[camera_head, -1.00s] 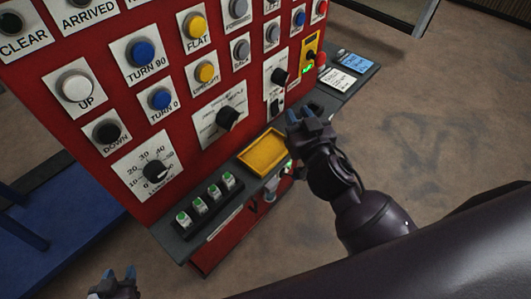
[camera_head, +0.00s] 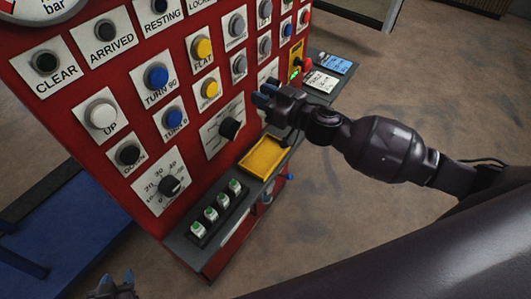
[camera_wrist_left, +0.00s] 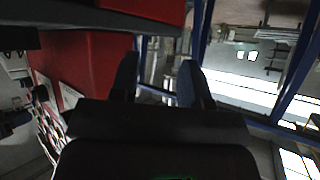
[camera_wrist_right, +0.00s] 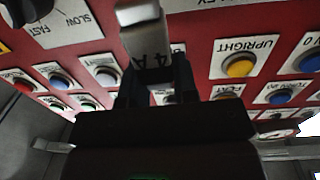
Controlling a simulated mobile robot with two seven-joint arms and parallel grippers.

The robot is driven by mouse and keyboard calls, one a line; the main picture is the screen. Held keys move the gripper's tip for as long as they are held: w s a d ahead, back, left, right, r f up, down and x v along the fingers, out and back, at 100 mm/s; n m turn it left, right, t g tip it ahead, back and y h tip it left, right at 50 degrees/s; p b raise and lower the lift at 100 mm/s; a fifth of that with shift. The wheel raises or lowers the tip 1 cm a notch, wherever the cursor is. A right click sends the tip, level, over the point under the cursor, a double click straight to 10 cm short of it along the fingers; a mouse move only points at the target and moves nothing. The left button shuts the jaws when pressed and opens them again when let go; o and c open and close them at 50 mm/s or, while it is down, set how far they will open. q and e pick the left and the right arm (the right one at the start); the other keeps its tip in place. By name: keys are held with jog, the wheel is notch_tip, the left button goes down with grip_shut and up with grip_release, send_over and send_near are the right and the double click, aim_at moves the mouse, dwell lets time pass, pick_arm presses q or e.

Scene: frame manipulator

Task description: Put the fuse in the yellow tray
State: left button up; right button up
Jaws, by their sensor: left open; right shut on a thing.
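The yellow tray (camera_head: 266,156) sits on the grey ledge at the foot of the red panel and looks empty. My right gripper (camera_head: 268,98) is in front of the panel, just beyond the tray in the head view. In the right wrist view it (camera_wrist_right: 155,88) is shut on a pale fuse (camera_wrist_right: 143,32) marked "4 A". The head view does not clearly show this fuse. My left gripper (camera_head: 116,282) is open at the bottom edge of the head view, away from the panel. Its open fingers show in the left wrist view (camera_wrist_left: 158,80) with nothing between them.
A black rack with several green-topped white blocks (camera_head: 222,199) stands on the ledge left of the tray. The red panel (camera_head: 140,188) carries buttons and knobs close to my right gripper. Cards (camera_head: 322,81) lie at the ledge's far end. A blue frame (camera_head: 55,235) stands left.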

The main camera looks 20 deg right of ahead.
jog(key=shift+w+d+r+g+y, duration=0.15)
jog(key=shift+w+d+g+y, duration=0.2)
jog(key=shift+w, duration=0.2)
jog(key=shift+f+n, duration=0.3)
jog(key=shift+f, duration=0.05)
jog(key=shift+f+b, duration=3.85)
jog(key=shift+f, duration=5.85)
jog(key=shift+r, duration=0.1)
